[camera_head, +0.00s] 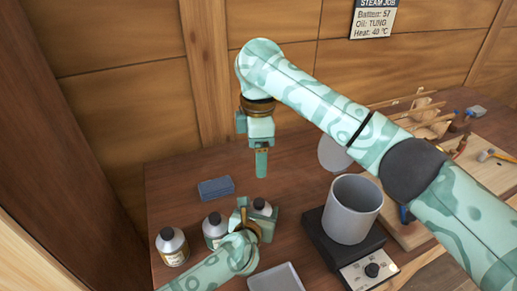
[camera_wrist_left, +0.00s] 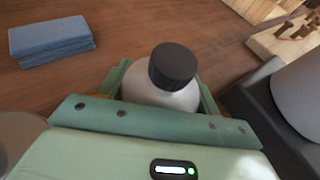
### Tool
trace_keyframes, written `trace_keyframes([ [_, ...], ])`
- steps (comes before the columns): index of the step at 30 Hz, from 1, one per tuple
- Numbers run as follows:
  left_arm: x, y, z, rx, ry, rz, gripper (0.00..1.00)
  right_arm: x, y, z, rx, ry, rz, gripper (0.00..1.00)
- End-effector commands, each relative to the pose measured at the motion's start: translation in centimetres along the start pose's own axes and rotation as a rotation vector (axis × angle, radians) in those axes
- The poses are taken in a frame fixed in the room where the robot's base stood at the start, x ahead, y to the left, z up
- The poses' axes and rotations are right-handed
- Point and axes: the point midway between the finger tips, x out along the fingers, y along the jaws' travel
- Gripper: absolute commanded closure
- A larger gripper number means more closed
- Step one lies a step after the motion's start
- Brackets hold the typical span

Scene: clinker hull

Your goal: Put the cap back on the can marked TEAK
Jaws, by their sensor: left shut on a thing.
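A pale can (camera_head: 262,207) with a dark cap stands between the fingers of my left gripper (camera_head: 256,218), which is shut on it. In the left wrist view its black cap (camera_wrist_left: 173,66) sits on top of the pale body (camera_wrist_left: 155,96); how tightly is unclear. Its label is hidden. Two more cans stand to the left, a middle can (camera_head: 215,231) and a leftmost can (camera_head: 173,246), both with dark caps. I cannot read TEAK on any label. My right gripper (camera_head: 261,163) points down above the table, behind the held can; its finger gap does not show.
A blue block (camera_head: 215,188) lies behind the cans. A grey pot (camera_head: 351,210) stands on a dark heater (camera_head: 318,238) to the right. A grey tray (camera_head: 275,279) is in front. A wall sign (camera_head: 374,18) reads Oil: TUNG. Tools crowd the right side.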

Motion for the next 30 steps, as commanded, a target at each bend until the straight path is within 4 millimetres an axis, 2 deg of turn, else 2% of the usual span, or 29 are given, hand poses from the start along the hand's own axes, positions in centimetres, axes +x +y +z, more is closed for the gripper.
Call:
trace_keyframes([
  [10,0.0,0.0,0.1,0.000,-0.002,-0.001,1.00,-0.4,0.0,0.0,0.000,0.000,-0.001,0.23],
  [11,0.0,0.0,0.1,0.000,-0.002,-0.001,0.28,-0.4,0.0,0.0,0.000,0.000,-0.001,0.23],
  [12,0.0,0.0,0.1,0.000,-0.002,-0.001,0.17,-0.4,0.0,0.0,0.000,0.000,-0.001,0.23],
  [13,0.0,0.0,0.1,0.000,-0.002,-0.001,0.11,-0.4,0.0,0.0,0.000,0.000,-0.001,0.23],
  [23,-0.3,0.0,0.1,0.000,0.000,0.000,0.11,-0.5,0.0,0.0,0.000,0.000,0.000,0.23],
  [26,-1.3,0.0,0.1,-0.001,0.001,0.000,0.11,-1.1,-0.1,0.0,0.000,-0.001,0.002,0.23],
  [30,-4.0,0.0,0.2,-0.001,0.001,-0.001,0.11,-2.4,-0.1,0.0,0.000,-0.001,0.007,0.23],
])
